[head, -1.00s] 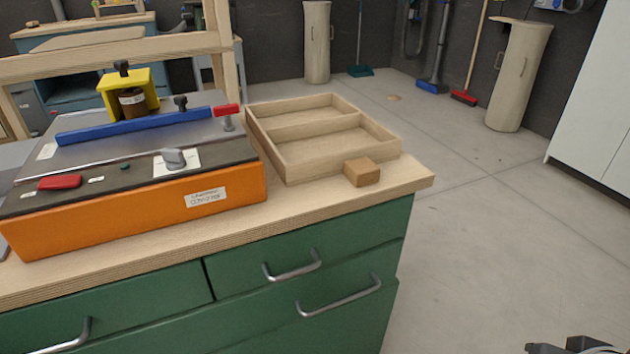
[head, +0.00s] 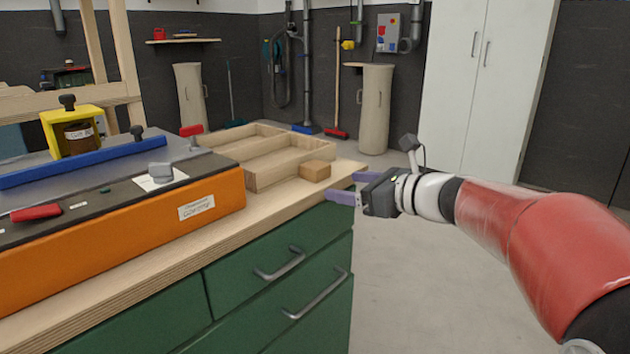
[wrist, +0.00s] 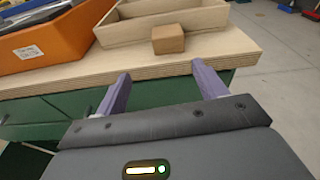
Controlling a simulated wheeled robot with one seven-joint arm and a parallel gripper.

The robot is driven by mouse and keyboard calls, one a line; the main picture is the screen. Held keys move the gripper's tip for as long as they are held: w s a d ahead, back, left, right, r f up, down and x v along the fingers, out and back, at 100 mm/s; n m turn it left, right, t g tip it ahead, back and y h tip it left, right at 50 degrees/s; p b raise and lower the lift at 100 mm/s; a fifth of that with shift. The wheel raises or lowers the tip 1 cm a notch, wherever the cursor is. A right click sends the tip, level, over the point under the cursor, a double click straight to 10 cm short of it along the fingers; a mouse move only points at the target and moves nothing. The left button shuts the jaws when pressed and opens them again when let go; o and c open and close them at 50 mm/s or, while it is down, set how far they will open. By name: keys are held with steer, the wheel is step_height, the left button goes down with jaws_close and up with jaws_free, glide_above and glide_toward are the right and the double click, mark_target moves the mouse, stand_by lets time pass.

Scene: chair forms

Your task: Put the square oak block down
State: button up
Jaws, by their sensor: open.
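The square oak block (head: 315,170) rests on the wooden bench top (head: 262,205), near its right end and close outside the tray's near corner. It also shows in the wrist view (wrist: 168,39), apart from my fingers. My gripper (head: 343,187) is open and empty, just off the right edge of the bench, to the right of the block. In the wrist view its two purple fingers (wrist: 158,88) are spread wide with nothing between them, and the block lies beyond their tips.
A two-compartment wooden tray (head: 250,180) lies behind the block. An orange machine (head: 120,232) with a blue fence fills the bench's left part. Green drawers (head: 285,275) with metal handles are below. Open floor (head: 400,285) lies to the right.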

mark_target(324, 173)
steer(key=shift+m, duration=0.5)
steer(key=w+a, duration=0.4)
steer(key=w, duration=0.1)
steer(key=shift+w+a, duration=0.3)
steer(key=shift+a, duration=0.1)
steer(key=shift+w+a+f, duration=0.15)
steer(key=shift+w+a, duration=0.2)
steer(key=shift+a, duration=0.1)
steer(key=c, duration=1.1)
steer(key=shift+c, duration=0.2)
